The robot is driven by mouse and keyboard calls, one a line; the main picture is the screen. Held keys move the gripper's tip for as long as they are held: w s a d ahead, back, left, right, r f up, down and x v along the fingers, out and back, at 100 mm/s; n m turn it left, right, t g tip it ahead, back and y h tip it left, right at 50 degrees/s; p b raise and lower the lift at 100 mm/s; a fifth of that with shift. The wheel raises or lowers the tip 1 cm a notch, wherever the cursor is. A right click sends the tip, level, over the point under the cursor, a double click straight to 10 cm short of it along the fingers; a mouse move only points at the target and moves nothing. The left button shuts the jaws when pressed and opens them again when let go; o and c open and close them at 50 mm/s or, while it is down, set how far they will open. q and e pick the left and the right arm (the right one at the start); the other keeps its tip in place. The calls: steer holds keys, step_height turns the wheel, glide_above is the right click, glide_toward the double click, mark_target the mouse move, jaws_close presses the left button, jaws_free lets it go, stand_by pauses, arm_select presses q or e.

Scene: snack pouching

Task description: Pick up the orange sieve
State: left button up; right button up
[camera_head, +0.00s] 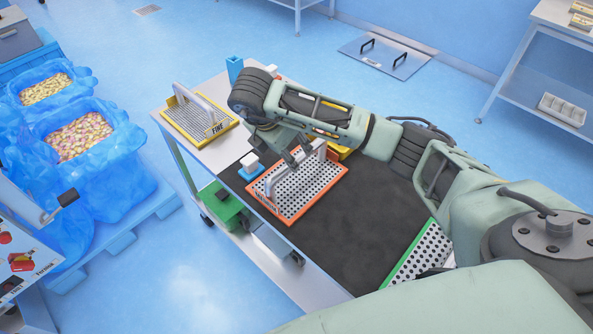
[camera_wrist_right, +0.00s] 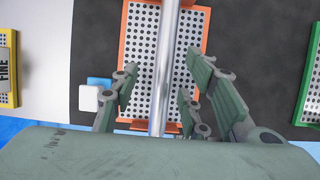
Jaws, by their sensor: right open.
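The orange sieve (camera_head: 287,213) lies flat on the dark mat, with a perforated plate, orange rim and a raised pale handle. In the right wrist view the sieve (camera_wrist_right: 140,48) is directly ahead, its silver handle bar (camera_wrist_right: 167,60) running up the middle. My right gripper (camera_head: 296,156) is open at the handle. In the right wrist view my right gripper (camera_wrist_right: 163,88) has fingers on both sides of the bar, with visible gaps. The arm hides part of the area behind the sieve. My left gripper is not in view.
A yellow sieve marked FINE (camera_head: 190,122) is at the left on the table's pale part. A green-rimmed sieve (camera_head: 424,252) lies right on the mat (camera_head: 360,225). A small blue-and-white block (camera_head: 250,166) sits close beside the orange sieve. A blue container (camera_head: 234,68) stands at the back.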

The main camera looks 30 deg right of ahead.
mark_target(297, 156)
steer(key=shift+s+d+f+p, duration=0.2)
steer(key=shift+d+f+p, duration=0.1)
steer(key=shift+f+p, duration=0.2)
steer(key=shift+s+d+f+p, duration=0.15)
steer(key=shift+d+f+p, duration=0.15)
steer(key=shift+f+p, duration=0.15)
steer(key=x, duration=0.4)
steer(key=shift+w+r+p, duration=0.1)
steer(key=shift+w+p, duration=0.2)
steer(key=shift+w, duration=0.05)
steer(key=shift+s+a+r, duration=0.15)
steer(key=shift+s+a, duration=0.05)
steer(key=shift+a, duration=0.05)
steer(key=shift+c, duration=0.4)
steer(key=shift+w+d, duration=0.15)
steer(key=c, duration=0.6)
jaws_close()
